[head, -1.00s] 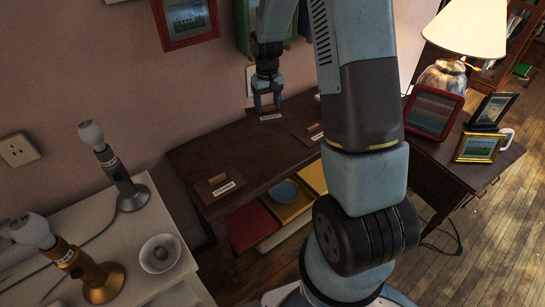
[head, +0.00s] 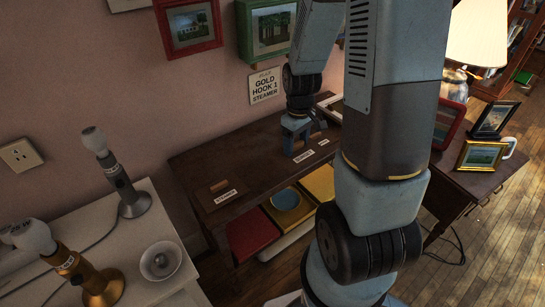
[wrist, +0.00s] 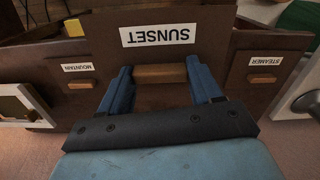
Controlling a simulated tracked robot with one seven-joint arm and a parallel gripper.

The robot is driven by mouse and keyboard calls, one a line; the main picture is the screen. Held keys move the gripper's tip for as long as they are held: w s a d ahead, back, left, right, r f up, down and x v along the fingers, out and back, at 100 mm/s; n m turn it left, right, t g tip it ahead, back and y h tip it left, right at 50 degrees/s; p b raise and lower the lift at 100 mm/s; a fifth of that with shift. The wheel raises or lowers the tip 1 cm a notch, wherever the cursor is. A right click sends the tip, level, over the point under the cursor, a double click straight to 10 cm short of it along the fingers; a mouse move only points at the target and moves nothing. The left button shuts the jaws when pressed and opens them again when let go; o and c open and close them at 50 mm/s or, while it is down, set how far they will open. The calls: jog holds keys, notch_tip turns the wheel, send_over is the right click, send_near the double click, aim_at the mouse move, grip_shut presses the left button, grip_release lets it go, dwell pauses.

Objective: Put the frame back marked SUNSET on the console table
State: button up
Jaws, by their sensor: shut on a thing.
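My gripper (head: 297,146) is over the console table (head: 250,150) in the head view. In the wrist view its blue fingers (wrist: 161,78) are shut on the wooden grip block of the brown SUNSET frame back (wrist: 185,52). Its white SUNSET label (wrist: 158,35) reads upside down there. Its label also shows below the fingers in the head view. The SUNSET panel looks nearer to the wrist camera than the table's other labels; whether it touches the tabletop I cannot tell. A STEAMER label (wrist: 278,61) and a MOUNTAIN label (wrist: 77,67) lie either side, each with a wooden block.
Framed pictures hang above, with a wall sign (head: 265,86) reading GOLD HOOK 1 STEAMER. A white table with lamps (head: 128,195) is left; a desk with frames (head: 482,156) is right.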

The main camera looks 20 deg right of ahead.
aim_at(271, 162)
jog(key=w+a+f, duration=0.1)
jog(key=w+f, duration=0.1)
jog(key=w+a+f, duration=0.3)
jog(key=w+f, duration=0.1)
jog(key=w, duration=0.1)
jog(key=shift+a+f, duration=0.15)
jog(key=shift+a, duration=0.1)
jog(key=shift+w+a+f, duration=0.2)
jog(key=shift+w+f, duration=0.1)
jog(key=shift+f, duration=0.2)
jog(key=shift+w+a+f, duration=0.2)
jog(key=shift+w+f, duration=0.1)
jog(key=shift+f, duration=1.6)
jog(key=o, duration=1.1)
jog(key=shift+c, duration=0.2)
